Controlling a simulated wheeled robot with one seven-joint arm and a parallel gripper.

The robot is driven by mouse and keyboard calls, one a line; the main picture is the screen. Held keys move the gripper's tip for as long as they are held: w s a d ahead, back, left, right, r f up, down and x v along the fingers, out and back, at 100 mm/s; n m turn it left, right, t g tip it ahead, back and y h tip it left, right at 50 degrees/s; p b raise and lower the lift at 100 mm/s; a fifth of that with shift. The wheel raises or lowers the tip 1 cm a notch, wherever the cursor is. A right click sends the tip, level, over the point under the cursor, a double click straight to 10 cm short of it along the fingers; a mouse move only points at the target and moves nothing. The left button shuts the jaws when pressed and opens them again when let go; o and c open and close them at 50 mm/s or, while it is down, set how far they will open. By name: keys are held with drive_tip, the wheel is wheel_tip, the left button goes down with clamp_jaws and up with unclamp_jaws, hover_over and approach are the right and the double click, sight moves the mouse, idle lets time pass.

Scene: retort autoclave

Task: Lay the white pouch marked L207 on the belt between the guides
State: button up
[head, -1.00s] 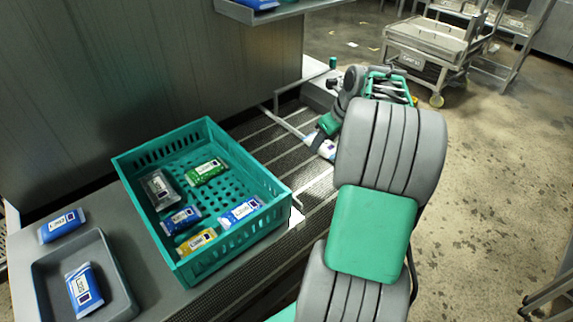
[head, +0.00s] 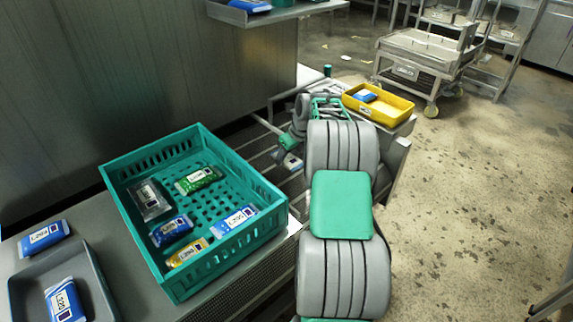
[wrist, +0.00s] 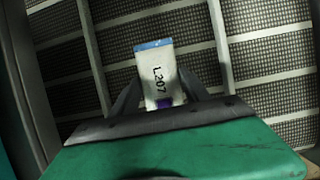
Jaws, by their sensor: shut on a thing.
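The white pouch marked L207 (wrist: 155,70) is held between the two fingers of my gripper (wrist: 160,100) in the wrist view. It has a blue band at its far end, and its label faces the camera. Behind it is the dark mesh belt (wrist: 260,60), crossed by pale bars. Whether the pouch touches the belt cannot be told. In the head view the pouch (head: 292,163) shows small at the end of my arm, over the belt area. My arm hides part of the belt there.
A teal crate (head: 270,222) with several pouches stands left of my arm. A grey tray (head: 98,290) holds a blue pouch, and another blue pouch (head: 45,238) lies beside it. A yellow tray (head: 392,112) with a blue pouch stands beyond my arm. A shelf (head: 290,12) overhangs at the top.

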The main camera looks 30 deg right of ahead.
sight(289, 158)
drive_tip(key=shift+w+a+f, duration=0.1)
drive_tip(key=shift+w+f, duration=0.05)
drive_tip(key=shift+f, duration=0.75)
drive_tip(key=shift+w+f, duration=0.1)
drive_tip(key=shift+f, duration=0.75)
drive_tip(key=shift+f, duration=0.1)
drive_tip(key=o, duration=1.4)
drive_tip(key=shift+o, duration=0.2)
drive_tip(key=p+v, duration=0.1)
drive_tip(key=v, duration=1.1)
